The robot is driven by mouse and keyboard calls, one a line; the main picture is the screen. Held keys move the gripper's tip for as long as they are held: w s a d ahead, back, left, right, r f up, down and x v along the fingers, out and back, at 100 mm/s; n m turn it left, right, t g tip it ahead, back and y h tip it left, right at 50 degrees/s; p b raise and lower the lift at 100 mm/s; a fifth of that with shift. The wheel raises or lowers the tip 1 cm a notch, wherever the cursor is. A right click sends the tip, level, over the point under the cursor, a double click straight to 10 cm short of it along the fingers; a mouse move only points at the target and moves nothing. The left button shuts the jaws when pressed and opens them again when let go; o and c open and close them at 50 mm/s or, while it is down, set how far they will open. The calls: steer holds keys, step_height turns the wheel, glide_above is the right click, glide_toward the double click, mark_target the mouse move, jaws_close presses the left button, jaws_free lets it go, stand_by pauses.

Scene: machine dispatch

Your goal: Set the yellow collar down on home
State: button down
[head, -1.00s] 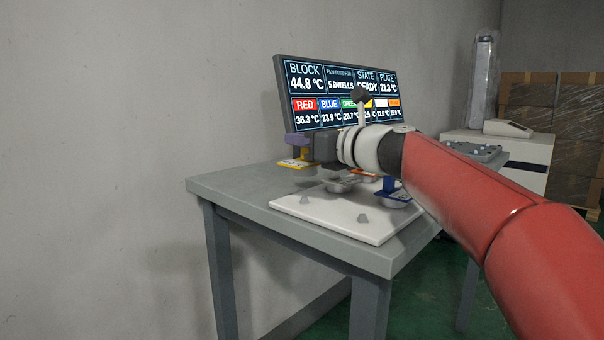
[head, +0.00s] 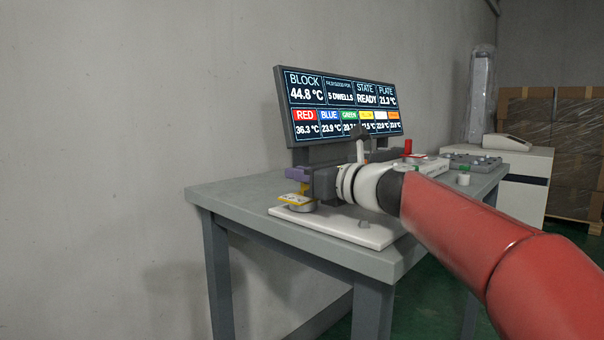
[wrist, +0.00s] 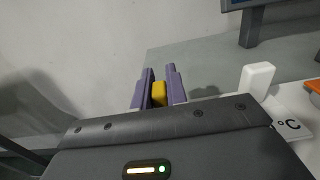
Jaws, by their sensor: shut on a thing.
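The yellow collar (head: 292,198) is at the left end of the white plate (head: 345,228) on the table. My gripper (head: 298,174) has purple fingers and is shut on the collar's upright yellow grip, which shows between the fingers in the wrist view (wrist: 158,94). A silver round body (head: 303,207) shows directly under the yellow part, low over the plate. I cannot tell whether it touches the plate. No marking that reads "home" is legible. My arm and gripper hide the back of the plate.
A monitor (head: 340,106) with temperature readings stands behind the plate. A red-topped piece (head: 408,147) and a small white cylinder (head: 463,179) are to the right. A white block (wrist: 257,80) stands right of my fingers in the wrist view. The table's left part (head: 235,192) is clear.

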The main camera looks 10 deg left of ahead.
steer(key=c, duration=1.4)
jaws_free()
steer(key=shift+r, duration=0.25)
steer(key=shift+r+p, duration=0.6)
steer(key=shift+p, duration=0.15)
steer(key=v, duration=0.4)
steer(key=b+v, duration=0.1)
steer(key=v, duration=0.3)
steer(key=b+v, duration=0.1)
steer(key=v, duration=0.3)
steer(key=shift+f, duration=0.3)
